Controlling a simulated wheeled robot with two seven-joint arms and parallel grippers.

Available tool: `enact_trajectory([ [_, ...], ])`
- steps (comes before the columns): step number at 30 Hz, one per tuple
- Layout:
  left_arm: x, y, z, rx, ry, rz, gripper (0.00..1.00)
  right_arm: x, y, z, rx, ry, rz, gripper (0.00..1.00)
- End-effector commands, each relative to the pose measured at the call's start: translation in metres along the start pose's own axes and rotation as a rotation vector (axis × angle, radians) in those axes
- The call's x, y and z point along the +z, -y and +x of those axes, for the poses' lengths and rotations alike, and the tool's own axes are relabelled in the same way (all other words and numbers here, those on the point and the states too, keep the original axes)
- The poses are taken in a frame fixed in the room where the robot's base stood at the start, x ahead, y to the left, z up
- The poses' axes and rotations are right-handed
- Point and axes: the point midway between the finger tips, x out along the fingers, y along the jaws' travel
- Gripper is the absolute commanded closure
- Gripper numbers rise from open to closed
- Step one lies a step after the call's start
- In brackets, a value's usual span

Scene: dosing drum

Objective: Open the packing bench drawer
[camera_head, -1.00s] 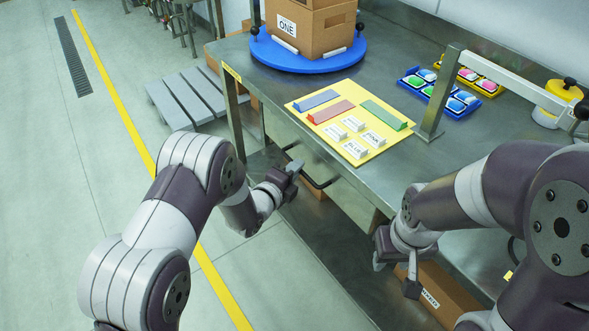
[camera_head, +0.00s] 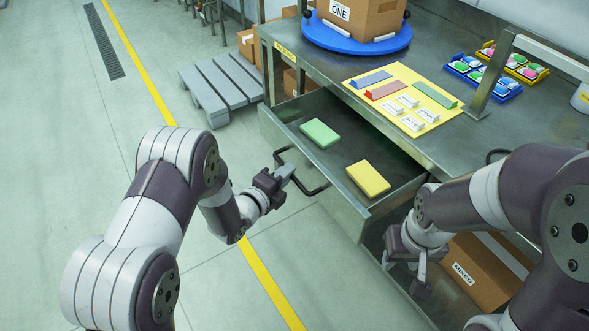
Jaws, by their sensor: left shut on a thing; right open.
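The packing bench drawer (camera_head: 345,209) is pulled well out from under the steel bench (camera_head: 440,158). Inside it lie a green block (camera_head: 320,133) and a yellow block (camera_head: 368,179), apart from each other on the drawer floor. A dark bar handle (camera_head: 312,190) is on the drawer's front. My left gripper (camera_head: 284,175) is shut on the handle near its left end; the fingers partly hide the grip. My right gripper (camera_head: 405,272) is open and empty, pointing down to the right of the drawer's front corner.
A yellow board (camera_head: 445,119) with coloured strips and labels lies on the bench. A blue turntable (camera_head: 345,36) carries a cardboard box (camera_head: 365,18). Another box (camera_head: 475,277) lies below the bench at right. A grey pallet (camera_head: 220,92) stands at left. The floor before the drawer is clear.

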Motion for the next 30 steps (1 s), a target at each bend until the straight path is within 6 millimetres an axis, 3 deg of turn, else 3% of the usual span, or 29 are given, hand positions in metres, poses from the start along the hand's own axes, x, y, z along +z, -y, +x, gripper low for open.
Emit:
enact_trajectory([
  [9,0.011,-0.006,-0.027,0.001,0.001,0.000,1.00,0.000,0.000,-0.003,0.000,0.000,0.000,0.57],
  [24,0.013,-0.007,-0.032,0.001,0.000,0.001,1.00,0.000,0.000,-0.003,0.000,0.000,0.000,0.57],
  [25,0.013,-0.007,-0.032,0.001,0.000,0.001,0.78,0.000,0.000,-0.003,0.000,0.000,0.000,0.57],
  [26,0.013,-0.007,-0.032,0.001,0.000,0.001,0.68,0.000,0.000,-0.003,0.000,0.000,0.000,0.57],
  [27,0.013,-0.007,-0.032,0.001,0.000,0.001,0.63,0.000,0.000,-0.003,0.000,0.000,0.000,0.57],
  [30,0.013,-0.007,-0.032,0.001,0.000,0.001,0.63,0.000,0.000,-0.003,0.000,0.000,0.000,0.57],
])
